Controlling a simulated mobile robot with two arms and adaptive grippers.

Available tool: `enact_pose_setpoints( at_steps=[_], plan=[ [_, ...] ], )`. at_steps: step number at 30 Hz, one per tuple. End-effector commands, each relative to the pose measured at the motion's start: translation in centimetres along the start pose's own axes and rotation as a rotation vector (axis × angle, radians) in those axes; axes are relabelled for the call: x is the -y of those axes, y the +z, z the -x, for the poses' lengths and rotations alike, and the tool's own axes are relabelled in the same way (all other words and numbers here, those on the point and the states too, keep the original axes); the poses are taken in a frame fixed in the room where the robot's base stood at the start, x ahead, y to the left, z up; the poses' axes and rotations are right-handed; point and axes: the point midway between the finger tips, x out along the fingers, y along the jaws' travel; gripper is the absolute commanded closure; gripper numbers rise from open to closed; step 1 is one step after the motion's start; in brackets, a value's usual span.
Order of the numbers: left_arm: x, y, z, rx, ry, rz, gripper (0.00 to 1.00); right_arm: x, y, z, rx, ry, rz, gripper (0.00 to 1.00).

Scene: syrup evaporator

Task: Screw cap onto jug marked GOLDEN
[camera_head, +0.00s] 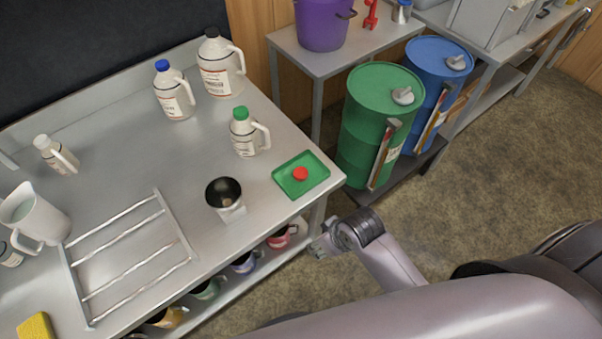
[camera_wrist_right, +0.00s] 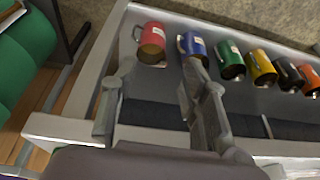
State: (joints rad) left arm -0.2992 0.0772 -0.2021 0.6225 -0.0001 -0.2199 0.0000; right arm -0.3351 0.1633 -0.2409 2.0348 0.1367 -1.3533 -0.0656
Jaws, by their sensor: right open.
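A red cap (camera_head: 300,174) lies on a small green tray (camera_head: 316,184) near the table's right edge. White handled jugs stand on the table: one with a blue cap (camera_head: 173,95), a larger one with a dark cap (camera_head: 221,68), and one with a green cap (camera_head: 247,135). A small jug (camera_head: 56,154) with a pale top stands at left. I cannot read GOLDEN on any label. My right gripper (camera_head: 322,242) is open and empty, off the table's right front edge. In the right wrist view its fingers (camera_wrist_right: 158,78) point towards the lower shelf. My left gripper is out of view.
Several coloured mugs, including a red one (camera_wrist_right: 151,46) and a blue one (camera_wrist_right: 193,45), sit on the lower shelf. A dark-mouthed cup (camera_head: 224,194), metal rack (camera_head: 128,262), white pitcher (camera_head: 40,217) and yellow sponge (camera_head: 36,327) occupy the table. Green (camera_head: 376,125) and blue (camera_head: 437,80) drums stand right.

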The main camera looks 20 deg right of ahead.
Motion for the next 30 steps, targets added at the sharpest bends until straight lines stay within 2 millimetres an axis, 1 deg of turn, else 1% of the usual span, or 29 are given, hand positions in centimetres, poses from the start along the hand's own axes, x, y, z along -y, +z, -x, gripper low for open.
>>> enact_pose_setpoints(
  at_steps=[1,3,4,7,13,16,19,23,27,30],
  plan=[
    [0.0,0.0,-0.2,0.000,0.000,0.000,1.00,0.5,-1.4,1.5,-0.022,-0.013,0.030,0.59],
    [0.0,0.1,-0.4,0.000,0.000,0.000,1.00,1.5,-3.7,3.6,-0.045,-0.044,0.100,0.59],
    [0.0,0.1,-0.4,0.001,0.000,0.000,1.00,1.9,-4.4,4.0,-0.049,-0.058,0.130,0.59],
    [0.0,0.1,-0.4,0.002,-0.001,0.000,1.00,3.1,-6.5,5.0,-0.059,-0.097,0.222,0.59],
    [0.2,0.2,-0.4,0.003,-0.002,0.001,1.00,4.8,-10.4,6.0,-0.064,-0.155,0.413,0.59],
    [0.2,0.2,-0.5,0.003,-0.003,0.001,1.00,5.2,-12.5,6.5,-0.055,-0.176,0.528,0.59],
    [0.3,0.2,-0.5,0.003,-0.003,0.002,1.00,5.2,-14.8,7.4,-0.030,-0.190,0.667,0.59],
    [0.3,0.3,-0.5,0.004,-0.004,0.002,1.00,3.7,-17.9,9.2,0.041,-0.188,0.868,0.59],
    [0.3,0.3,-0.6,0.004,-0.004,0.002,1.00,0.6,-20.7,12.0,0.144,-0.168,1.029,0.59],
    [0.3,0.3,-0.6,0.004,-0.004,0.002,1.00,-1.7,-22.1,14.3,0.212,-0.156,1.097,0.59]
  ],
)
